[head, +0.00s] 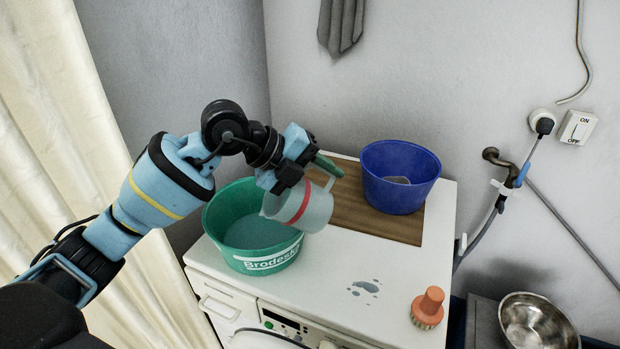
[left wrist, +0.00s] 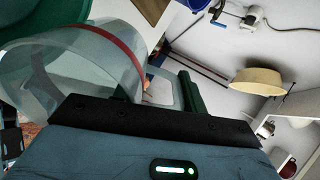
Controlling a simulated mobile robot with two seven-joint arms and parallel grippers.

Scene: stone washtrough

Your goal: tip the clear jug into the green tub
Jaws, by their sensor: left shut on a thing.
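The clear jug (head: 311,214), with a red band, is tilted at the right side of the green tub (head: 267,261), its left end over the tub's rim. My left gripper (head: 318,170) is shut on the jug's handle. In the left wrist view the jug (left wrist: 62,68) fills the left side, with its handle (left wrist: 160,92) between the green fingers. The tub stands on the white washing machine and has a flat grey-green surface inside, perhaps water. I cannot tell whether liquid is in the jug or flowing. My right gripper is not in view.
A blue tub (head: 397,190) stands on a brown board (head: 350,208) at the back of the washing machine (head: 335,265). An orange brush (head: 428,308) stands near the front right, with a small wet patch (head: 365,288) left of it. A metal bowl (head: 537,322) is at the lower right.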

